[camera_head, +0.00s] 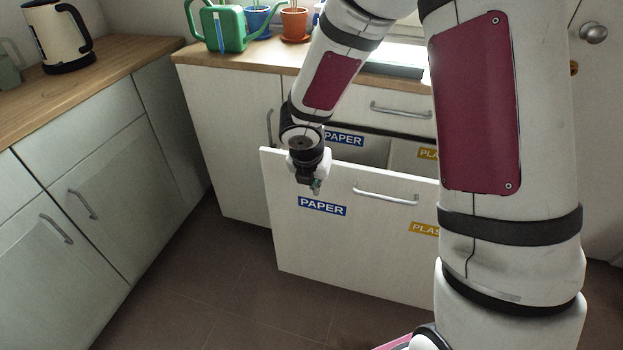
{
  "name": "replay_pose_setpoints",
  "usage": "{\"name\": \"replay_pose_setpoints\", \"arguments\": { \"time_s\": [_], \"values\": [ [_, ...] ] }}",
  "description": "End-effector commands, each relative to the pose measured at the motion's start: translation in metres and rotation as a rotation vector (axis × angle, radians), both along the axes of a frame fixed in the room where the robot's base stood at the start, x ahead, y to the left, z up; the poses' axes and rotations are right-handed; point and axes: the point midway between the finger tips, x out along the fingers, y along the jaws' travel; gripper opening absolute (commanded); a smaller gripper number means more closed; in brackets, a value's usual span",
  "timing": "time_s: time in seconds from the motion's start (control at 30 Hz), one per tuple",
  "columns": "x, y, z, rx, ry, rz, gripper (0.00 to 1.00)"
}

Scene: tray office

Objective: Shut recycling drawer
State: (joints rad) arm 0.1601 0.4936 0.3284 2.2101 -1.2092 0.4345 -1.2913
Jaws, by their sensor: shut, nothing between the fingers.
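The recycling drawer (340,240) is pulled out from the cabinet. Its white front has a metal handle (385,195), a blue PAPER label at the left and a yellow label to the right, partly hidden by my arm. Behind the front, a grey bin with its own PAPER label (343,138) and another bin with a yellow label (428,153) show inside. My gripper (316,188) is shut and empty, in front of the drawer front near its upper left, above the PAPER label and left of the handle. I cannot tell whether it touches the front.
A wooden counter (240,62) holds a green watering can (222,28) and potted plants. Cabinets with a kettle (58,33) on top stand at the left. Brown tiled floor (200,285) is clear in front. My arm hides the drawer's right side.

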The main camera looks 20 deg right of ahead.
Motion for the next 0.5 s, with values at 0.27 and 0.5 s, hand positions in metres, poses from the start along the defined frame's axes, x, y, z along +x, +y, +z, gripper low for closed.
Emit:
{"name": "replay_pose_setpoints", "arguments": {
  "time_s": [0.27, 0.5],
  "values": [
    [0.027, -0.02, -0.017, 0.001, -0.002, -0.004, 0.0],
    [0.037, -0.028, -0.017, -0.001, 0.0, -0.001, 0.0]
  ]
}}
